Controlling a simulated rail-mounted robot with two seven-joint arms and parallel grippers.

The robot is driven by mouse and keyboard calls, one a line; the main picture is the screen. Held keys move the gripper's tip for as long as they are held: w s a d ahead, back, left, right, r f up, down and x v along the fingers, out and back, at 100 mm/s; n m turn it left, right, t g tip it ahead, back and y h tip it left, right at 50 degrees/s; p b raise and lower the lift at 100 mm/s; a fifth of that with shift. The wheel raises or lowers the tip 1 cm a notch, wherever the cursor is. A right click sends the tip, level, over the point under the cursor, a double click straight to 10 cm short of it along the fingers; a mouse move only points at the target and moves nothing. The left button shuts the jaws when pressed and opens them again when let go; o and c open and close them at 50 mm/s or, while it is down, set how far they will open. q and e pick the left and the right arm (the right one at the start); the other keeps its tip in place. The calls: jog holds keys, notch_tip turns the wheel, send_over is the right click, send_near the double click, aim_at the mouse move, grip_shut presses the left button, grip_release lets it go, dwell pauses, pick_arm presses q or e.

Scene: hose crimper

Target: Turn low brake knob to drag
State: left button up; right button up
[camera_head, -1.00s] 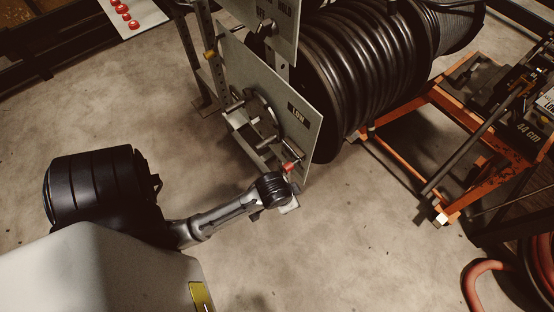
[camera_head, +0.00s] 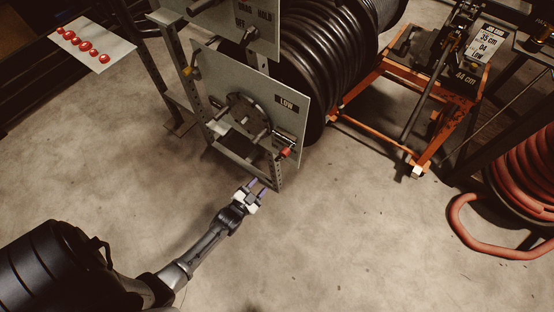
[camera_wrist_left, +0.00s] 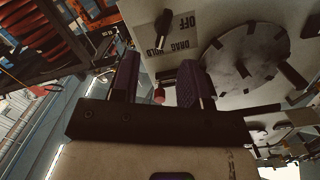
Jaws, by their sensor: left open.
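In the left wrist view a black knob (camera_wrist_left: 164,32) sits by upside-down OFF, DRAG and HOLD lettering, beside a slotted disc (camera_wrist_left: 240,60); I cannot tell for sure which panel this is. My left gripper (camera_head: 259,188) is open and empty, just below the lower panel's bottom edge. Its two fingers (camera_wrist_left: 157,82) show apart in the wrist view, short of the knob. My right gripper is not in view.
An upper panel (camera_head: 215,22) has another knob (camera_head: 248,33) with DRAG, OFF and HOLD lettering. Black hose reels (camera_head: 325,60) stand behind the panels. An orange frame (camera_head: 375,132) and red hose (camera_head: 480,235) lie to the right. The floor (camera_head: 330,250) in front is clear.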

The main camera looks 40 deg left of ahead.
aim_at(279, 160)
pick_arm(q)
jog(key=shift+m+t, duration=0.4)
jog(key=shift+t, duration=0.3)
jog(key=w+b, duration=0.1)
jog(key=w, duration=0.3)
jog(key=w+r+b, duration=0.1)
jog(key=w+b, duration=0.1)
jog(key=w, duration=0.2)
jog(key=w+a+b, duration=0.1)
jog(key=w+b, duration=0.1)
jog(key=w, duration=0.2)
jog(key=shift+w+r, duration=0.2)
jog(key=shift+r, duration=0.15)
jog(key=shift+w+a+r, duration=0.1)
jog(key=shift+w, duration=0.7)
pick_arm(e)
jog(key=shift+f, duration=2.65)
pick_arm(q)
jog(key=c, duration=0.6)
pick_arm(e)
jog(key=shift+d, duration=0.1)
